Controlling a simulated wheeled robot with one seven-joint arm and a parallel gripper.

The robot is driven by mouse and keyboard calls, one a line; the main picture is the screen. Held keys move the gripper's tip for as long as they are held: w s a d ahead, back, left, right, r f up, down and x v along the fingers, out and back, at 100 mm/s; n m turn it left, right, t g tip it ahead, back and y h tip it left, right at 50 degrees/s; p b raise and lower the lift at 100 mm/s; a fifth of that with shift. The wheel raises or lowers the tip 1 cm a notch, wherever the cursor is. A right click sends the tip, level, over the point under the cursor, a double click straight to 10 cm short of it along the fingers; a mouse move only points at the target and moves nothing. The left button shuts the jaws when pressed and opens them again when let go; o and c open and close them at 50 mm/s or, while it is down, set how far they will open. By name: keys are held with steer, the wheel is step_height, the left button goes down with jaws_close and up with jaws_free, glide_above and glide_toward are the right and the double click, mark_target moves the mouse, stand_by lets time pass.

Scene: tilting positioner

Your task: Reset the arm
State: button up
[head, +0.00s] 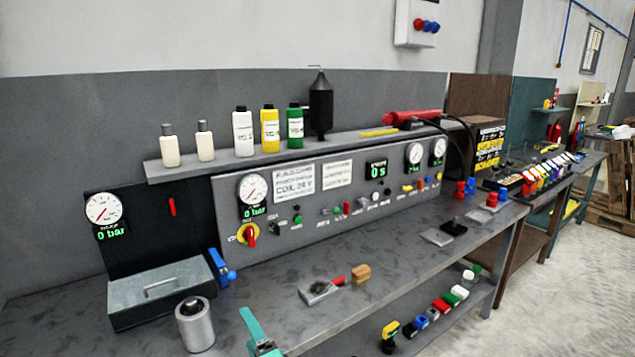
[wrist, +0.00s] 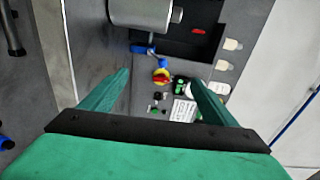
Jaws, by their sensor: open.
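My gripper (wrist: 160,88) shows in the wrist view as two green fingers spread well apart, with nothing between them touching either finger. In the head view part of my gripper (head: 256,333) enters at the bottom edge, in front of the workbench (head: 250,297); the rest of it is cut off by the frame. It appears to be over the bench's front part, right of a grey metal cylinder (head: 195,325). In the wrist view a red and yellow rotary knob (wrist: 160,76) lies in the background between the fingers.
A grey control panel (head: 290,225) with gauges stands along the bench's back. A metal box with a handle (head: 160,290) and a blue valve lever (head: 220,267) are at the left. A small metal block (head: 318,291) lies mid-bench. Several bottles stand on the shelf (head: 220,164).

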steer(key=s+d+f+n+h, duration=0.1)
steer(key=s+d+f+h, duration=0.1)
steer(key=s+d+f, duration=0.35)
steer(key=s+d+f+n+h, duration=0.1)
steer(key=s+d+f+h, duration=0.2)
steer(key=s+f, duration=0.5)
steer(key=s+d+f+n+h, duration=0.15)
steer(key=s+d+f, duration=0.3)
steer(key=s, duration=0.45)
steer(key=s+d+r+n+h, duration=0.1)
steer(key=s+n, duration=0.3)
steer(key=s, duration=0.8)
steer(key=s+d+r+n+h, duration=0.2)
steer(key=s+r+n, duration=0.1)
steer(key=s, duration=1)
steer(key=shift+n, duration=0.45)
steer(key=shift+r, duration=0.1)
